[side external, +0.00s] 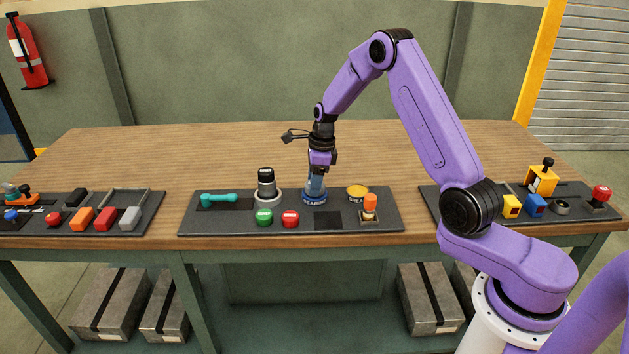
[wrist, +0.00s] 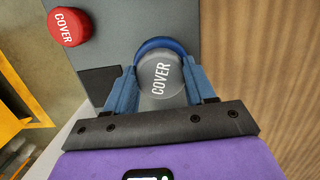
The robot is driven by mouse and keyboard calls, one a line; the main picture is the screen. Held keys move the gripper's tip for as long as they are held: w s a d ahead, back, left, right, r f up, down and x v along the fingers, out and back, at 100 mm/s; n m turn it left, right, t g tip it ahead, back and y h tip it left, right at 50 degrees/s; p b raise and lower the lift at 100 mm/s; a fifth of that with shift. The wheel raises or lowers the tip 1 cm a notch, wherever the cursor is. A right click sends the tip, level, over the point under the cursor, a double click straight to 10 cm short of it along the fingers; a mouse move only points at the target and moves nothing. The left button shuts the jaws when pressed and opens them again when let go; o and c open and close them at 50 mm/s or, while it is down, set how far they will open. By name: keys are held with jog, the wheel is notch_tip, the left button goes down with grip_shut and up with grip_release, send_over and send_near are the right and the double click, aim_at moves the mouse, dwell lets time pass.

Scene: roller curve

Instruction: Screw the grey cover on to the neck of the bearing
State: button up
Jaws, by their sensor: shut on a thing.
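The blue bearing (side external: 314,200) stands upright on the middle dark board. Its blue rim (wrist: 163,43) shows in the wrist view behind the round grey cover (wrist: 161,78), which is marked COVER. My gripper (side external: 315,183) points down over the bearing. Its blue fingers are shut on the two sides of the grey cover. The cover lies over the bearing as seen from the wrist. The neck is hidden, and I cannot tell whether the cover touches it or how far its thread is engaged.
A green cap (side external: 264,217), a red cover (side external: 290,218) and an empty dark square (side external: 327,222) lie in front of the bearing. A black-topped silver cylinder (side external: 267,183) stands to its left. A yellow tin (side external: 357,191) and an orange-topped part (side external: 370,206) stand to its right.

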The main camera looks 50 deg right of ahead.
jog(key=shift+w+a+r, duration=0.15)
jog(key=shift+w+a, duration=0.05)
jog(key=shift+a, duration=0.15)
jog(key=o, duration=1.1)
jog(key=shift+s+d, duration=0.1)
jog(key=shift+d, duration=0.05)
jog(key=shift+d, duration=0.1)
jog(key=shift+c, duration=0.6)
jog(key=n, duration=0.6)
jog(key=shift+g, duration=0.4)
jog(key=shift+s+n, duration=0.1)
jog(key=shift+n, duration=0.6)
